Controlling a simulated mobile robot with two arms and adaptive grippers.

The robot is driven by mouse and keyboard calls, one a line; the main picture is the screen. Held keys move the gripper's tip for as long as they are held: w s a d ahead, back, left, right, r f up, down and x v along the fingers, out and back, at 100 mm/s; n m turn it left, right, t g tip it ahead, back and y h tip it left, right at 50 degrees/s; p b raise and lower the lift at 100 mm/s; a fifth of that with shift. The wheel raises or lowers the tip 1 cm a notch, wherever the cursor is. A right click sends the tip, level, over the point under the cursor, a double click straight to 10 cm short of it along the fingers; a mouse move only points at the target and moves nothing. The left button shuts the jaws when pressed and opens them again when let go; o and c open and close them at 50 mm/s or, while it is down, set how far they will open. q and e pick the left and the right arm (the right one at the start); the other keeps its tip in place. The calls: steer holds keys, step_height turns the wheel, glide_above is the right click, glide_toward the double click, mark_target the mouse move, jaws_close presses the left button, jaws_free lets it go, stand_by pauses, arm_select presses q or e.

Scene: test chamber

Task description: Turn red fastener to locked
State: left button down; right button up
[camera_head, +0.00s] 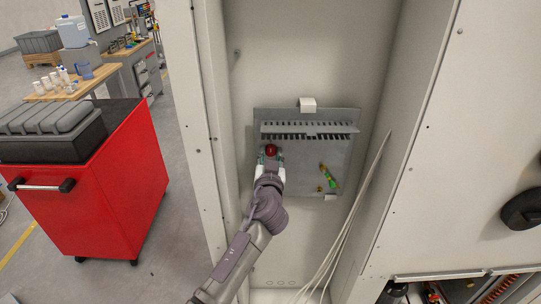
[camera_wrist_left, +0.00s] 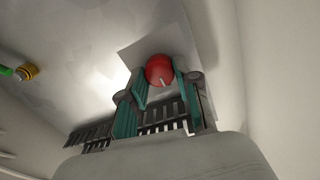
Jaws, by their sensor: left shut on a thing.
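The red fastener (camera_head: 271,150) is a round red knob on a grey panel (camera_head: 345,150) inside the tall cabinet. It has a small pale mark on its face in the left wrist view (camera_wrist_left: 160,70). My left gripper (camera_head: 270,158) reaches up to it from below in the head view, and its two green-padded fingers are shut on the knob's sides. In the left wrist view the fingertips (camera_wrist_left: 160,82) sit on either side of the knob. The fingers partly cover the knob's edges. My right gripper does not show.
A slotted rail (camera_head: 310,129) crosses the panel above the knob. A green and yellow part (camera_head: 328,176) sits to the right on the panel. Pale cables (camera_head: 345,230) hang at the cabinet's right. A red cart (camera_head: 110,190) stands outside at left.

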arm_select(q)
steer(key=shift+m, duration=0.3)
steer(key=m, duration=0.2)
steer(key=shift+m+b, duration=0.4)
steer(key=m, duration=0.4)
steer(key=m+p, duration=0.1)
steer(key=m, duration=0.4)
steer(key=shift+d+m+y, duration=0.1)
steer(key=shift+m+y, duration=0.2)
steer(key=shift+f+m+p, duration=0.1)
steer(key=shift+m+p, duration=0.4)
steer(key=shift+m, duration=1.7)
steer(key=c, duration=0.8)
jaws_free()
